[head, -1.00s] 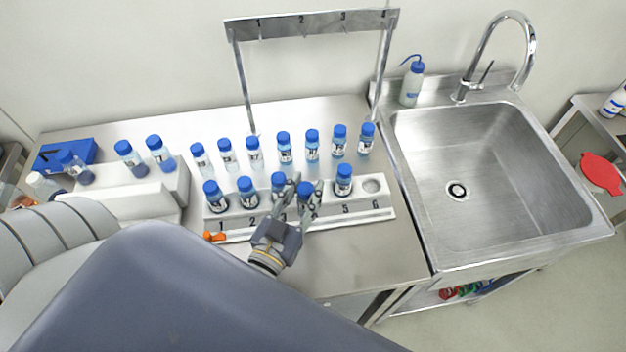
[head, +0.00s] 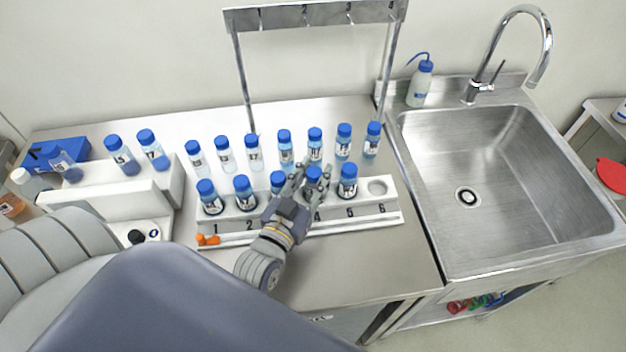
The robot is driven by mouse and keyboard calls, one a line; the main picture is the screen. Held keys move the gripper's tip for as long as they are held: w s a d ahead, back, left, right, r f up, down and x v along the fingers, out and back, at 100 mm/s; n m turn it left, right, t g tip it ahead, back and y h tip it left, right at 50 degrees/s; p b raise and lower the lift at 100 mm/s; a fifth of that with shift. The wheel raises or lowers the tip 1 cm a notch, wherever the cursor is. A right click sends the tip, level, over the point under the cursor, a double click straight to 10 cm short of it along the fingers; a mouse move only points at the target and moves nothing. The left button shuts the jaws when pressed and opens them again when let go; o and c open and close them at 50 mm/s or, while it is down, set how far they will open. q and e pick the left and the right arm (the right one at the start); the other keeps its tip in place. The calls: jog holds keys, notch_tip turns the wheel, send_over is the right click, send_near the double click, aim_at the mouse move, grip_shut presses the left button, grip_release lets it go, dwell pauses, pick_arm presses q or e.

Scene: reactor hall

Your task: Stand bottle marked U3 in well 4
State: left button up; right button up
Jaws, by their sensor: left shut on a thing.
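The white rack (head: 398,203) has a row of wells numbered 1 to 6. My left gripper (head: 311,184) is shut on a blue-capped bottle (head: 313,173) at well 4. The bottle is upright, its cap in line with the caps on either side. The fingers hide its label and base, so I cannot read its mark or tell whether it rests on the well floor. Bottles also stand in wells 1 (head: 209,198), 2 (head: 244,194), 3 (head: 277,184) and 5 (head: 347,182). Well 6 (head: 377,187) is empty. My right gripper is not in view.
Several blue-capped bottles (head: 224,154) stand in a row behind the rack, close to my gripper. A metal frame (head: 240,80) rises behind them. A white stand with bottles (head: 152,148) is at left, a sink (head: 470,200) at right.

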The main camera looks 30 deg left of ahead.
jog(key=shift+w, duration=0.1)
pick_arm(q)
jog(key=o, duration=0.7)
jog(key=shift+f, duration=0.1)
jog(key=shift+c, duration=0.2)
jog(key=shift+o, duration=0.5)
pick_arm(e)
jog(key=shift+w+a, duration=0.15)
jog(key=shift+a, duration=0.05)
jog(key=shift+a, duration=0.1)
pick_arm(q)
jog(key=shift+r, duration=0.25)
jog(key=shift+s+f, duration=0.2)
jog(key=shift+s, duration=0.15)
jog(key=s+b, duration=0.3)
jog(key=s, duration=0.8)
jog(key=shift+s+d, duration=0.15)
jog(key=shift+d, duration=0.25)
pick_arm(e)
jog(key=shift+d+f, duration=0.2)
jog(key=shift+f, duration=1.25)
pick_arm(q)
jog(key=shift+r, duration=0.1)
